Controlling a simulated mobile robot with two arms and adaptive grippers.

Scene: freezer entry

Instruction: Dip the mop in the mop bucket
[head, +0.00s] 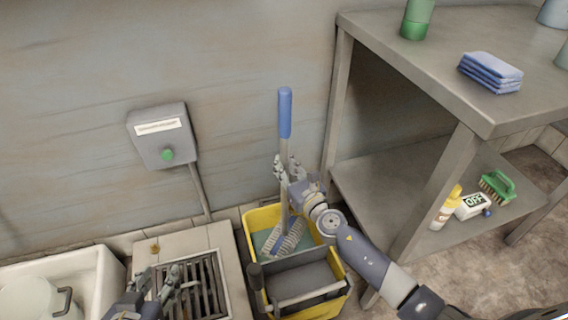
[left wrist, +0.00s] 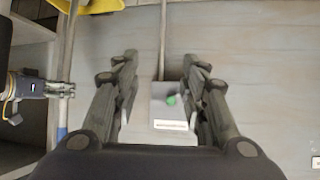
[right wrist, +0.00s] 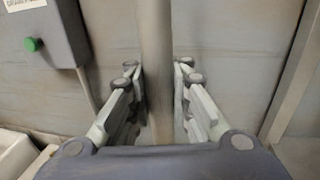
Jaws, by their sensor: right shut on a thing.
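The mop stands nearly upright, with a blue grip (head: 285,112) at its top and a grey-white head (head: 288,237) inside the yellow mop bucket (head: 255,217). Blue-green water (head: 262,238) shows around the head; how deep the head sits is unclear. My right gripper (head: 289,170) is shut on the mop handle below the blue grip; the handle (right wrist: 156,60) runs between its fingers in the right wrist view. My left gripper (head: 158,285) is low at the left, above the floor grate, apart from the mop. In the left wrist view it is open and empty (left wrist: 158,85).
A grey wringer (head: 300,282) fills the bucket's front part. A metal table (head: 440,60) with a lower shelf stands close at the right. A floor grate (head: 205,285) and a white basin with a pot (head: 30,300) lie left. A wall box (head: 160,135) hangs behind.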

